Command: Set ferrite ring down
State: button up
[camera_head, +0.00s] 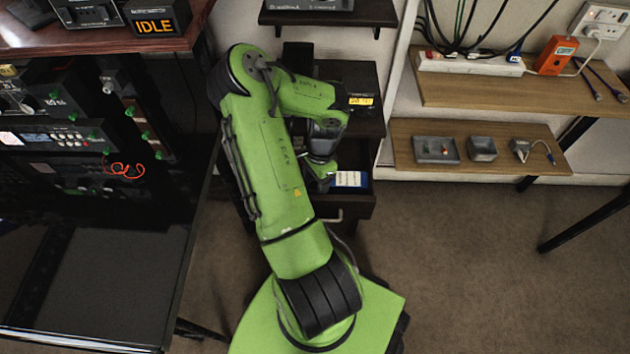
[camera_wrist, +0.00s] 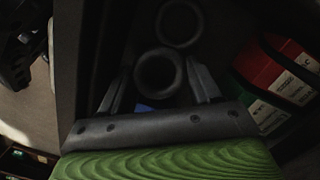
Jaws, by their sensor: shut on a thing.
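A dark ferrite ring (camera_wrist: 139,76) sits between the two fingers of my gripper (camera_wrist: 158,80) in the wrist view, and the fingers are shut on it. A second dark ring (camera_wrist: 181,5) lies just beyond it, inside a dark drawer. In the head view my arm reaches down into the open black drawer (camera_head: 345,211); the gripper and the rings are hidden there behind the arm. The wrist view is dark, so I cannot tell whether the held ring touches the drawer floor.
A red box (camera_wrist: 267,72) and a green box (camera_wrist: 262,113) stand at the right in the wrist view. A blue and white box (camera_head: 350,181) shows in the drawer in the head view. A wooden shelf (camera_head: 550,165) with small trays is at the right.

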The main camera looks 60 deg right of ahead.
jog(key=shift+f+b, duration=0.45)
jog(key=shift+f, duration=0.15)
jog(key=o, duration=1.2)
jog(key=shift+r, duration=0.1)
notch_tip(320, 180, up, 13)
jog(key=d+p, duration=0.1)
jog(key=p, duration=0.5)
jog(key=w+a+r+n+t, duration=0.2)
jog(key=w+a+r+n, duration=0.4)
jog(key=w+a+r, duration=0.15)
jog(key=w+a+r+n, duration=0.2)
jog(key=a+r+n, duration=0.45)
jog(key=a, duration=0.45)
jog(key=s+a+r+n+t+h, duration=0.1)
jog(key=s+a+r+n+t, duration=0.1)
jog(key=s+a+r+n, duration=0.5)
jog(key=s+a+n, duration=0.2)
jog(key=a+n, duration=0.2)
jog(key=shift+s+a+r+t+b, duration=0.3)
jog(key=shift+s+a+r+t, duration=0.05)
jog(key=shift+t, duration=0.05)
